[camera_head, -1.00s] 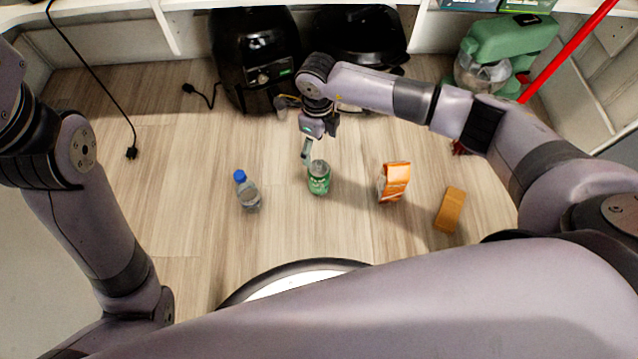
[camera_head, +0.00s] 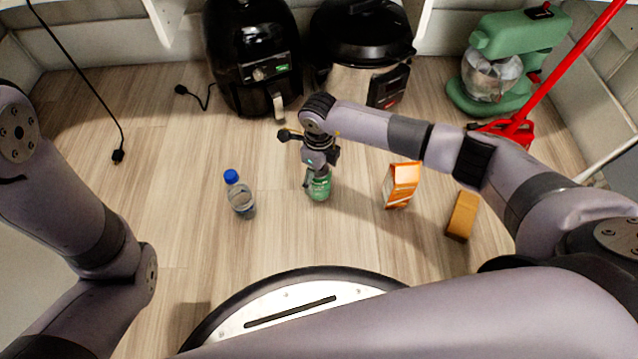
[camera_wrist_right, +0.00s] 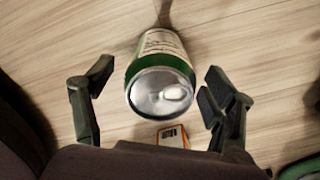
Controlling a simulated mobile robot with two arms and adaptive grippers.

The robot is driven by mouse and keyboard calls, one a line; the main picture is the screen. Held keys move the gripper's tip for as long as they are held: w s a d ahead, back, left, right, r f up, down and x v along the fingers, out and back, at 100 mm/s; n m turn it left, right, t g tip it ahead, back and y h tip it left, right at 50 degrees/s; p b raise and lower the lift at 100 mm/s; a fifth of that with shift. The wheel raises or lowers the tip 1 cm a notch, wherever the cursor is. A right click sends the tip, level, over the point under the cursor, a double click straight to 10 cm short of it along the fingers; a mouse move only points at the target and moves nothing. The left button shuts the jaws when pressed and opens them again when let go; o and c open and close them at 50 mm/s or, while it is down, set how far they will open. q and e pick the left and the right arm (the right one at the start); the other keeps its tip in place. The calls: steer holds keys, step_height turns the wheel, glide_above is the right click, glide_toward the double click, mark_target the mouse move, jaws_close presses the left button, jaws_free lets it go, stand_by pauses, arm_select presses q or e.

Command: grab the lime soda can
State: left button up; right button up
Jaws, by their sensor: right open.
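The lime soda can (camera_head: 319,189) is green and stands upright on the wood floor near the middle of the head view. Its silver top with the pull tab faces the camera in the right wrist view, where the can (camera_wrist_right: 160,80) lies between the fingers. My right gripper (camera_head: 313,178) is just above the can and hides part of its top. In the wrist view my right gripper (camera_wrist_right: 155,88) is open, with a finger on each side of the can and a gap at both sides. My left arm shows at the left edge, but its gripper is out of view.
A clear bottle with a blue cap (camera_head: 241,196) stands left of the can. An orange-and-white carton (camera_head: 401,186) and a brown box (camera_head: 462,215) are to the right. A black air fryer (camera_head: 254,60), a cooker (camera_head: 362,55) and a green mixer (camera_head: 500,65) stand behind.

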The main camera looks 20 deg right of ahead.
step_height(320, 180, down, 4)
steer(key=b, duration=0.2)
steer(key=shift+s+r+b, duration=0.1)
steer(key=shift+b, duration=0.2)
steer(key=shift+r, duration=0.1)
steer(key=shift+d, duration=0.1)
steer(key=c, duration=0.9)
steer(key=shift+r, duration=0.1)
